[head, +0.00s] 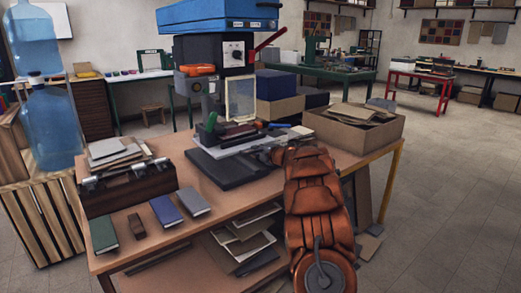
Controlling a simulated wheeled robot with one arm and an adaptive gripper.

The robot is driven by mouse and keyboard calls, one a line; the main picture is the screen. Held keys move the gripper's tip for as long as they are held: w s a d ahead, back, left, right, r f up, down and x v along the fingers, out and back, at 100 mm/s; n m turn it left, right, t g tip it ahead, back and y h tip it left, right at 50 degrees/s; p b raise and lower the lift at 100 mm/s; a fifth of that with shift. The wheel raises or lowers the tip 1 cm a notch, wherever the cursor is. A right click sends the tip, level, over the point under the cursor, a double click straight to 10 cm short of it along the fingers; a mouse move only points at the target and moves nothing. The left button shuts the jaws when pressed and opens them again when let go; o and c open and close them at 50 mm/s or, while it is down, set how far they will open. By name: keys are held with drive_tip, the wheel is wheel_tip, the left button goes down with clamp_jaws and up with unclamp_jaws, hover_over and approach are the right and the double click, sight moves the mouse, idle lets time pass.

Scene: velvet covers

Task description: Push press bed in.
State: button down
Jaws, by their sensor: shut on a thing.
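The press (218,72) stands on the bench, with a blue top, a black body with a dial, an orange part and a red lever at right. The press bed (230,171) is a flat dark slab that juts out toward me at the foot of the press, lying on the bench top. My gripper (268,153) is at the right side of the bed, at the end of my orange arm. It is small and dark here, shut at the bed's edge; the arm partly hides the contact.
The wooden bench (160,215) holds a cardboard box (352,134) with sheets at right, a dark box of papers (127,185) at left, and several small books near the front edge. Blue water bottles (50,127) stand at far left. The floor at right is open.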

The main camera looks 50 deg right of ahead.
drive_tip(key=shift+r+p+x, duration=0.25)
drive_tip(key=shift+p+x, duration=0.35)
drive_tip(key=shift+x, duration=0.6)
drive_tip(key=c, duration=1.2)
unclamp_jaws()
drive_tip(key=shift+v, duration=6)
